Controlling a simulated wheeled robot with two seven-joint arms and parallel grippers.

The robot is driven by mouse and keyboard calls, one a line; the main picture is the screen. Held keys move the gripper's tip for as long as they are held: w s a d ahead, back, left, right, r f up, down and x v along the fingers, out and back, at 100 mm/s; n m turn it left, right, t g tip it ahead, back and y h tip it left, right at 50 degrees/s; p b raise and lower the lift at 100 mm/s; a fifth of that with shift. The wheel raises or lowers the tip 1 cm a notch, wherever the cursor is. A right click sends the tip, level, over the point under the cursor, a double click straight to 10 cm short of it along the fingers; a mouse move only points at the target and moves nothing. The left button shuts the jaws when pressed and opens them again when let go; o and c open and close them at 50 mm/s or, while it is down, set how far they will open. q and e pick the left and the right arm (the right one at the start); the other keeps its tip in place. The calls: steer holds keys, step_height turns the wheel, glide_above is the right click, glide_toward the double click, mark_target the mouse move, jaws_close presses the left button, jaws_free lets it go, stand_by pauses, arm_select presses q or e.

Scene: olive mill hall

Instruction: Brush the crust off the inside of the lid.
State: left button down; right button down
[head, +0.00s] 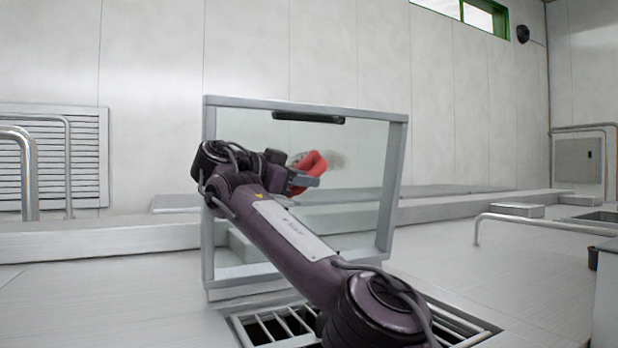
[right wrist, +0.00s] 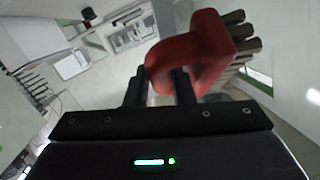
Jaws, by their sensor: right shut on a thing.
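The lid (head: 397,190) is a clear panel in a pale grey frame, standing raised and nearly upright in the middle of the head view. A dark handle strip (head: 308,117) runs near its top edge. My right gripper (head: 302,182) is in front of the pane, shut on a red brush (head: 311,161). In the right wrist view the brush (right wrist: 205,48) has a looped red handle and tan bristles (right wrist: 240,42) pointing up and right. A faint beige patch (head: 335,160) shows beside the brush; I cannot tell whether it is crust or bristles. Whether the bristles touch the pane is unclear.
A barred opening (head: 275,328) lies below the lid, partly hidden by my right arm. Metal handrails (head: 30,170) stand at the left, and another rail (head: 540,222) at the right. A low ledge (head: 90,240) runs behind. The pale floor at the left is clear.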

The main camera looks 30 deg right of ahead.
mark_target(320, 162)
steer(key=shift+a+p, duration=1)
steer(key=shift+a, duration=2)
steer(key=shift+s+d+r+b, duration=0.1)
steer(key=shift+d+r+b, duration=0.25)
steer(key=shift+d, duration=0.65)
steer(key=shift+s+d+r+b, duration=0.1)
steer(key=shift+d+r, duration=0.5)
steer(key=shift+d, duration=0.45)
steer(key=shift+s+d+r+b, duration=0.1)
steer(key=shift+d+r+b, duration=0.25)
steer(key=shift+d, duration=0.65)
steer(key=shift+s+d+r, duration=0.1)
steer(key=shift+d+r, duration=0.05)
steer(key=shift+d, duration=0.85)
steer(key=shift+s+d+r, duration=0.1)
steer(key=shift+d, duration=0.9)
steer(key=shift+d+b, duration=0.4)
steer(key=shift+d, duration=0.4)
steer(key=s+d, duration=0.1)
steer(key=d, duration=0.7)
steer(key=shift+d, duration=0.25)
